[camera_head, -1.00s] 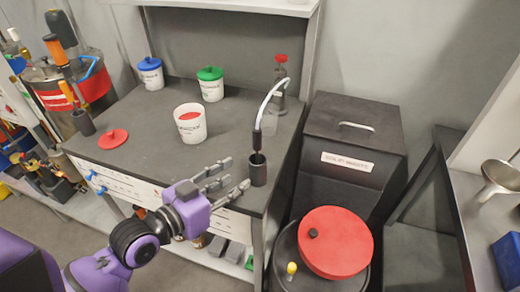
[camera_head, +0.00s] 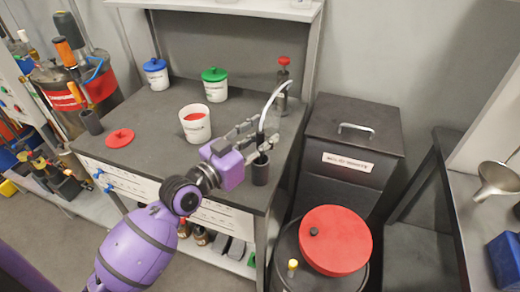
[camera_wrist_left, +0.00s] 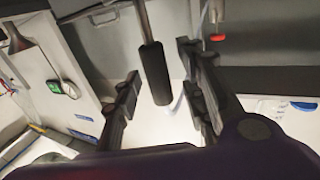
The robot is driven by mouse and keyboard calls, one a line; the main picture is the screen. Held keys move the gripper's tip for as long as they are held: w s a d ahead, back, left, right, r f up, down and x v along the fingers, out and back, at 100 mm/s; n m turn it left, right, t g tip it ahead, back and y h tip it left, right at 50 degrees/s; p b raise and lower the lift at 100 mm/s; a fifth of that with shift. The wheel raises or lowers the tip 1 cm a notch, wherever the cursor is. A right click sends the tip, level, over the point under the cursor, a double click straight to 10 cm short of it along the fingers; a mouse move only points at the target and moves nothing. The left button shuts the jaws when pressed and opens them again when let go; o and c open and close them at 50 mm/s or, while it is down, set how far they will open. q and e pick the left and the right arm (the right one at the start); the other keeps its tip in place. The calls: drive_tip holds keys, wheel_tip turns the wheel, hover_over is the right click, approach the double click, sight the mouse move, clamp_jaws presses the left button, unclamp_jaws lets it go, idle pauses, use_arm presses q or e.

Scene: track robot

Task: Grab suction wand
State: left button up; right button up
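The suction wand, with a black handle and a white hose (camera_head: 268,104), stands in a dark cup holder (camera_head: 260,171) near the worktop's right front corner. My left gripper (camera_head: 258,133) is at the wand's handle, just above the holder, and partly hides it. In the left wrist view the black handle (camera_wrist_left: 155,74) shows between the two spread fingers of the left gripper (camera_wrist_left: 163,95), with gaps on both sides. The left gripper is open. My right gripper is not in view.
A white tub (camera_head: 195,126) with red inside and a red lid (camera_head: 119,138) are on the worktop left of the gripper. Blue-lidded (camera_head: 157,76) and green-lidded (camera_head: 215,87) tubs and a red-topped bottle (camera_head: 283,88) stand behind. A black bin (camera_head: 352,130) is at right.

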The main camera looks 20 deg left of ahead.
use_arm(q)
clamp_jaws()
